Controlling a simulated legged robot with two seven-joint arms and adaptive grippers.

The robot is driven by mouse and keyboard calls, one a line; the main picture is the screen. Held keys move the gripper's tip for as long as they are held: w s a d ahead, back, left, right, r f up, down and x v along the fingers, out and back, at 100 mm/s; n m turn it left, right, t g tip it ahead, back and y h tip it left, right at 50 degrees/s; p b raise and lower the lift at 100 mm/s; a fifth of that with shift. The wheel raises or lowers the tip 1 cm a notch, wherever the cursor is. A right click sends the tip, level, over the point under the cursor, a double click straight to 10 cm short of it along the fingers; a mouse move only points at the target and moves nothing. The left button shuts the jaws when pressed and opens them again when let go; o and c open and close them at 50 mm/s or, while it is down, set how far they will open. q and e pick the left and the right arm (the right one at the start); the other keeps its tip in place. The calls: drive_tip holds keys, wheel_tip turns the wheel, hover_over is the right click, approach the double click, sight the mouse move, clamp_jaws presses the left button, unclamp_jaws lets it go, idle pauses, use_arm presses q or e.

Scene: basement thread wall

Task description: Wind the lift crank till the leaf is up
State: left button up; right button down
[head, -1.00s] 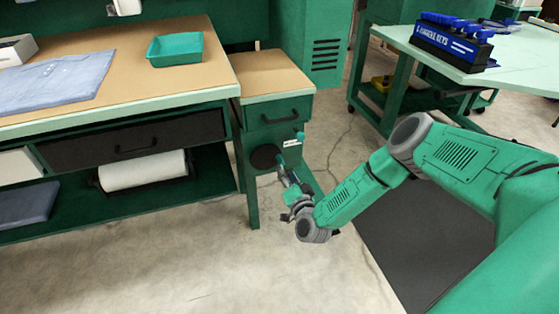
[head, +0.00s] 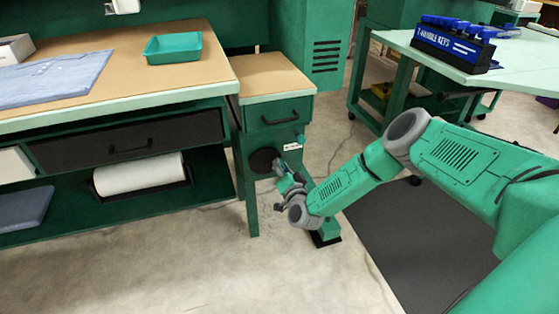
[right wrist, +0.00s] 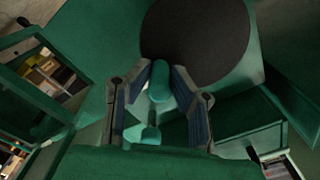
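The lift crank's dark round disc (head: 263,161) is on the green side unit, below its small drawer. In the right wrist view the disc (right wrist: 195,38) fills the upper middle. The green crank handle (right wrist: 159,82) stands between the fingertips of my right gripper (right wrist: 161,80). In the head view my right gripper (head: 284,178) is in front of the disc, and the handle is mostly hidden there. The brown-topped side section (head: 272,76), possibly the leaf, lies flat beside the main bench. My left gripper is not in view.
The main bench (head: 110,153) holds a folded blue shirt (head: 52,78) and a green tray (head: 173,47). A paper roll (head: 138,173) is on the shelf below. A pale-topped table (head: 515,75) with a key rack (head: 450,46) stands right. Floor in front is open.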

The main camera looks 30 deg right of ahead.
sight(272, 170)
drive_tip(key=shift+f, duration=0.1)
drive_tip(key=shift+a+f, duration=0.1)
drive_tip(key=shift+f, duration=0.15)
drive_tip(key=shift+a+f+b, duration=0.25)
drive_tip(key=shift+a+f, duration=0.3)
drive_tip(key=shift+f, duration=0.3)
drive_tip(key=shift+a+f+b, duration=0.25)
drive_tip(key=shift+a+f, duration=0.25)
drive_tip(key=shift+f, duration=0.3)
drive_tip(key=c, duration=1.4)
unclamp_jaws()
drive_tip(key=shift+w+f, duration=0.1)
drive_tip(key=shift+c, duration=0.2)
drive_tip(key=shift+r, duration=0.2)
drive_tip(key=shift+w+d+r, duration=0.1)
drive_tip(key=shift+d, duration=0.05)
drive_tip(key=shift+d+r+p, duration=0.4)
drive_tip(key=shift+d+r, duration=0.05)
drive_tip(key=shift+r, duration=0.05)
drive_tip(key=shift+f, duration=0.1)
clamp_jaws()
